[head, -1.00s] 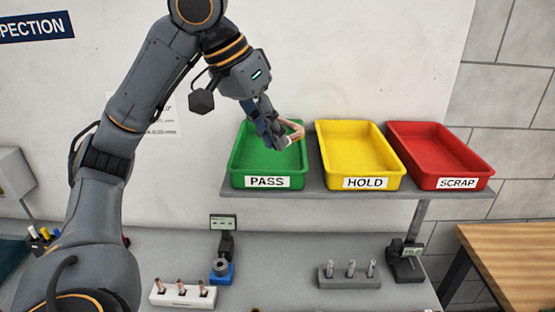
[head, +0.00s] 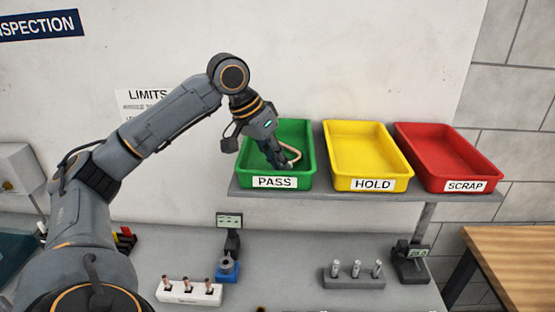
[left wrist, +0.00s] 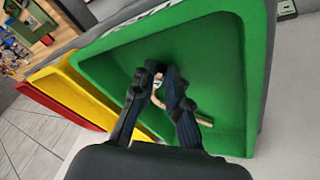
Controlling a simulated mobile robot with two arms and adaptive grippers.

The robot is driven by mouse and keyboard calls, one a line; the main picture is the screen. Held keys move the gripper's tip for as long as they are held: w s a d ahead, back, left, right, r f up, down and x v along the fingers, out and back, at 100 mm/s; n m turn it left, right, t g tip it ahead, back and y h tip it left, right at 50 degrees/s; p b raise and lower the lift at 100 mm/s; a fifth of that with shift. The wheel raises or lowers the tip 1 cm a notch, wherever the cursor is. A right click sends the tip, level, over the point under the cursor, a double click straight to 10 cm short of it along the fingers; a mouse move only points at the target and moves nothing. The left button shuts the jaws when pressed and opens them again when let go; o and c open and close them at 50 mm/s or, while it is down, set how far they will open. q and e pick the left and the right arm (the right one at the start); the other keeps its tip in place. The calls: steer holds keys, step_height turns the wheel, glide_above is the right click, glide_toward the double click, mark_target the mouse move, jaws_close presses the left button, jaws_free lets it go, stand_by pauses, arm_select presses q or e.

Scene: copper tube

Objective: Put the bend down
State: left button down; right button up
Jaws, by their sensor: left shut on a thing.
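The bend (head: 292,154) is a copper-coloured curved tube. My left gripper (head: 284,165) is shut on it, low inside the green PASS tray (head: 304,140). In the left wrist view, the bend (left wrist: 204,122) shows between and beyond the fingertips of my left gripper (left wrist: 164,82), in front of the green tray floor (left wrist: 215,60). I cannot tell whether the bend touches the tray floor. My right gripper is not in view.
The yellow HOLD tray (head: 360,140) and red SCRAP tray (head: 440,150) stand to the right on the same grey shelf (head: 320,192). Below, the bench holds a white block with copper pieces (head: 188,292), a blue-based gauge (head: 226,268) and a grey block with pins (head: 353,279).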

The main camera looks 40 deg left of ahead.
arm_select(q)
steer(key=shift+s+d, duration=0.1)
steer(key=c, duration=1.6)
jaws_free()
steer(key=v, duration=1.2)
